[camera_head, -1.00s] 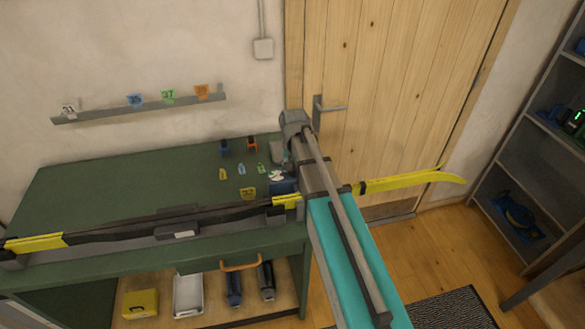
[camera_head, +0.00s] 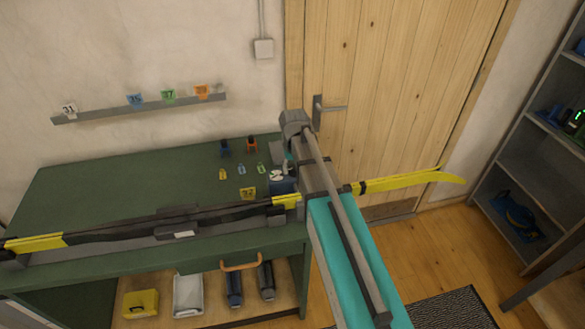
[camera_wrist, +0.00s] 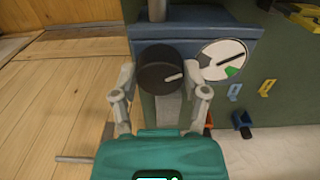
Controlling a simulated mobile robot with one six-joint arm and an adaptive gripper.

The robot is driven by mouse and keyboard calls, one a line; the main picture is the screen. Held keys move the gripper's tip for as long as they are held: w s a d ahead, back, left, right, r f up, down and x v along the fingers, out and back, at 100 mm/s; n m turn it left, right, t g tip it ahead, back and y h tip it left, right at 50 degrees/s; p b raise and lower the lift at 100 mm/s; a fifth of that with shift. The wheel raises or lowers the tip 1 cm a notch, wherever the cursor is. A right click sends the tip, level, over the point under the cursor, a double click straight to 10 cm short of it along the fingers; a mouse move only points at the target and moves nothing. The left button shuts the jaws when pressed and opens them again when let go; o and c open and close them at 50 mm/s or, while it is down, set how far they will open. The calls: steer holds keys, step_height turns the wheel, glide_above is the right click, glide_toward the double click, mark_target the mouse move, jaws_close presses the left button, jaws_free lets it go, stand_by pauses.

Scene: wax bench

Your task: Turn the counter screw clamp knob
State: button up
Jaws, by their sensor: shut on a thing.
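The black round clamp knob (camera_wrist: 162,70) with a white pointer line shows in the wrist view, on the front of a blue clamp body (camera_wrist: 190,36). In the head view, the blue clamp body (camera_head: 283,186) is at the bench's right end; my arm hides the knob and most of the gripper.
A yellow-and-black ski (camera_head: 410,180) lies along the green bench's (camera_head: 110,185) front edge and sticks out past its right end. A wooden door (camera_head: 390,90) is behind my arm.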

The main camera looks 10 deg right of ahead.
steer(key=o, duration=1.1)
steer(key=shift+o, duration=0.2)
steer(key=shift+s, duration=0.15)
